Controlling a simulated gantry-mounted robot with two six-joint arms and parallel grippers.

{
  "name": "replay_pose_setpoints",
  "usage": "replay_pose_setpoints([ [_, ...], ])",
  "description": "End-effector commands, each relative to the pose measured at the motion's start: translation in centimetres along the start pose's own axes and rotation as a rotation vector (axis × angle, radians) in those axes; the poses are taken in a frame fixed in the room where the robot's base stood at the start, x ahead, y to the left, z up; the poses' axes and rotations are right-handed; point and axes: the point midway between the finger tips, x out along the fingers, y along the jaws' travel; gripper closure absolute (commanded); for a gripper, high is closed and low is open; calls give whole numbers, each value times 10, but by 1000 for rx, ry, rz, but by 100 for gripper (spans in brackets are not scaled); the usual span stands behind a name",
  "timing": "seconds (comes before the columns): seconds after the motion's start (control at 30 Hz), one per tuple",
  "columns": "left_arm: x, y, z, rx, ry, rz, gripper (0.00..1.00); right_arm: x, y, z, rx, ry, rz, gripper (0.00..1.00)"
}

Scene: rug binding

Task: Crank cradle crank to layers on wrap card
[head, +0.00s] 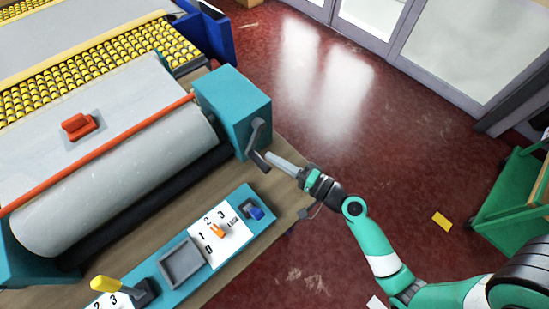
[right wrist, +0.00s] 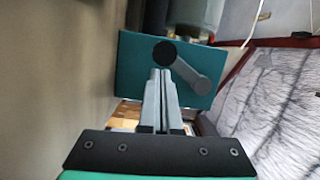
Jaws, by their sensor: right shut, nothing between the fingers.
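The cradle holds a large pale grey roll (head: 120,190) under a red rod. The teal cradle end box (head: 232,105) carries a dark grey crank (head: 256,138) on its right side. My right gripper (head: 270,155) is shut and empty, its tips close to the crank handle. In the right wrist view the shut fingers (right wrist: 161,75) point at the crank's dark round knob (right wrist: 164,53); I cannot tell whether they touch. The crank arm (right wrist: 190,70) slants down right from the knob. A white numbered card (head: 207,248) has an orange pointer (head: 217,230). My left gripper is out of view.
A teal panel (head: 178,238) along the bench front holds a grey tray (head: 181,262), a blue switch (head: 256,212) and a yellow lever (head: 107,284). Yellow rollers (head: 90,75) lie behind the roll. Open red floor (head: 400,130) is at right, with a green cart (head: 515,205).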

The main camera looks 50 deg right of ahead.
Motion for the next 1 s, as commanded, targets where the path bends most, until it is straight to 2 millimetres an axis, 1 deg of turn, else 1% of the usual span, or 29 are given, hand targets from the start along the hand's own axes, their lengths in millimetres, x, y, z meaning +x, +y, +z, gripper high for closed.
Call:
replay_pose_setpoints([
  [0.27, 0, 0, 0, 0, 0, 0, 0, 0, 0, 1, 9, -1, -2, 100],
  [1.0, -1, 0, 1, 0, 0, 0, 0, 2, -3, 11, 132, -3, -33, 100],
])
